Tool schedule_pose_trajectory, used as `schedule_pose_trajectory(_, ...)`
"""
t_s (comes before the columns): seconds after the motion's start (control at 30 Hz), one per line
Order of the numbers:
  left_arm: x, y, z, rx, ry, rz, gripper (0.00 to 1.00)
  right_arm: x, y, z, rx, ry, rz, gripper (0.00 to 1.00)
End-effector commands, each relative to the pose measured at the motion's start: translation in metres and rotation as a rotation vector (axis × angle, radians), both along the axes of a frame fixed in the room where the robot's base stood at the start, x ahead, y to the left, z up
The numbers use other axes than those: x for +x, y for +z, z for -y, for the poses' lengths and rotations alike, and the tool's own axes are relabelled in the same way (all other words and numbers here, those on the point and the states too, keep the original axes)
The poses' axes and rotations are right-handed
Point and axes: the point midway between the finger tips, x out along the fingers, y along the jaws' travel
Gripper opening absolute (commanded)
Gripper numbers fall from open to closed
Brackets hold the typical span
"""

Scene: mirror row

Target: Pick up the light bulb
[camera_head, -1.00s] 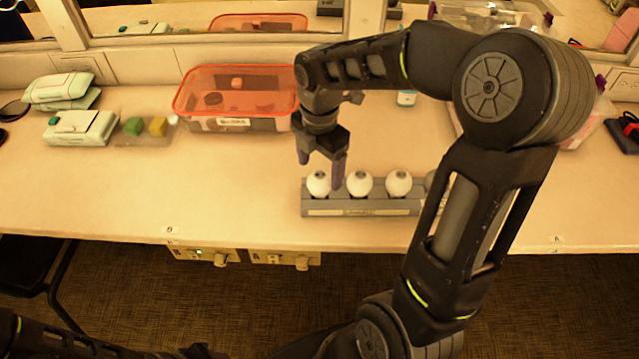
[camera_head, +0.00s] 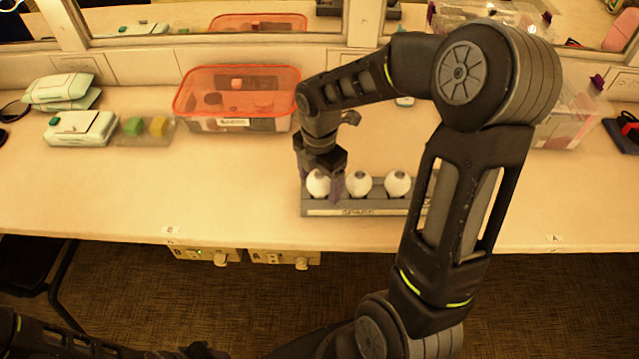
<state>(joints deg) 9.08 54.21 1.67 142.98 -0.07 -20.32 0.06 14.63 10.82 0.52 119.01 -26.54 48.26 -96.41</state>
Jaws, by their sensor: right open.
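Several white light bulbs sit in a row in a grey holder (camera_head: 350,209) near the front of the counter. The leftmost bulb (camera_head: 318,184) is partly covered by my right gripper (camera_head: 321,184). The gripper is open and pointing down, with its fingers on either side of that bulb. I cannot tell if they touch it. A middle bulb (camera_head: 358,185) and another bulb (camera_head: 397,183) stand to its right. My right arm hides the holder's right end. My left gripper (camera_head: 205,351) is low at the bottom edge, dark and unclear.
A clear bin with an orange rim (camera_head: 237,95) stands behind and left of the holder. White-green packs (camera_head: 80,128) and a small tray with green and yellow blocks (camera_head: 146,128) lie at the left. Mirrors line the back. Counter left of the holder is clear.

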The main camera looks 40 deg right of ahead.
Motion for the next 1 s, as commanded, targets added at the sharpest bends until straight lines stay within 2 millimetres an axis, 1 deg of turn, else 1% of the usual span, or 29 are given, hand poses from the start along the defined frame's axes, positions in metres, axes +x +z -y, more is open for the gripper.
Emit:
schedule_pose_trajectory(0.3,0.0,0.0,0.0,0.0,0.0,0.0,0.3,0.0001,0.0004,-0.0001,0.0,0.0,0.0,0.78)
schedule_pose_trajectory(0.9,0.0,0.0,0.0,0.0,0.0,0.0,0.3,0.0001,0.0004,-0.0001,0.0,0.0,0.0,0.29)
schedule_pose_trajectory(1.0,0.0,0.0,0.0,0.0,0.0,0.0,0.3,0.0001,0.0005,-0.0001,0.0,0.0,0.0,0.23)
